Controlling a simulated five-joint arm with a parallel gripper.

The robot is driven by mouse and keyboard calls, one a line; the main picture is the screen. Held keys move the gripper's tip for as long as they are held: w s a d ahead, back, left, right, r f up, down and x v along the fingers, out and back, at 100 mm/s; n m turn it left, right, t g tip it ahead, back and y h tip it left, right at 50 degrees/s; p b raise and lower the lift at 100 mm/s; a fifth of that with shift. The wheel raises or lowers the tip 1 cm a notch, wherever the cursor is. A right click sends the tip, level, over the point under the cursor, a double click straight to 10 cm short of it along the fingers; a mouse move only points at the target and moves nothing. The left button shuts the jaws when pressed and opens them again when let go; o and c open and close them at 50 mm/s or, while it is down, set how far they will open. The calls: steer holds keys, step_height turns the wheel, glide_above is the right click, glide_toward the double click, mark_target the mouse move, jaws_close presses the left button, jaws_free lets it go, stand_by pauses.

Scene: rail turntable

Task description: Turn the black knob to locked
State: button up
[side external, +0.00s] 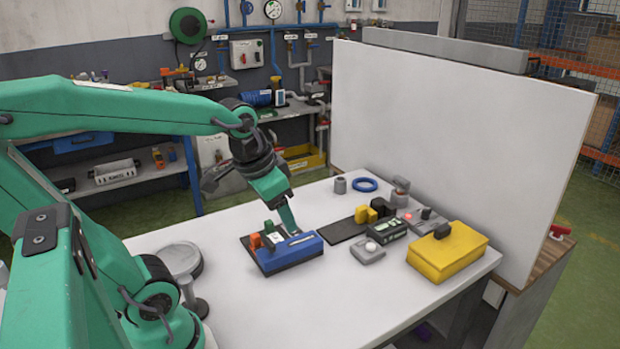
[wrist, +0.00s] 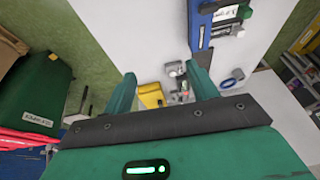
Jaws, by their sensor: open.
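The yellow box also shows small between the fingers in the wrist view (wrist: 150,95); I cannot make out the knob or any locked mark there. My gripper (side external: 289,220) is at the middle left of the table, beside and over a blue block (side external: 290,254), well to the left of the knob. In the wrist view my gripper (wrist: 163,82) is open, its two green fingers wide apart with nothing held between them.
Between my gripper and the yellow box are a dark plate (side external: 345,229), yellow blocks (side external: 375,211), a black device (side external: 386,231) and a grey button box (side external: 368,251). A blue ring (side external: 364,184) lies farther back. A white panel (side external: 455,120) stands behind. The table front is clear.

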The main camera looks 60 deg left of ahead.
mark_target(270, 241)
steer(key=w+a+f+g, duration=0.1)
steer(key=a+f, duration=0.1)
steer(key=a, duration=0.2)
steer(key=w+a+f+g, duration=0.1)
steer(key=a+f, duration=0.2)
steer(key=a, duration=0.1)
steer(key=w+a+f+g, duration=0.1)
steer(key=a+f, duration=0.2)
steer(key=shift+a+g, duration=0.4)
steer(key=shift+a+f+h, duration=0.3)
steer(key=shift+a, duration=0.05)
steer(key=shift+f, duration=0.1)
steer(key=shift+f, duration=3.8)
steer(key=shift+c, duration=0.2)
steer(key=c, duration=0.9)
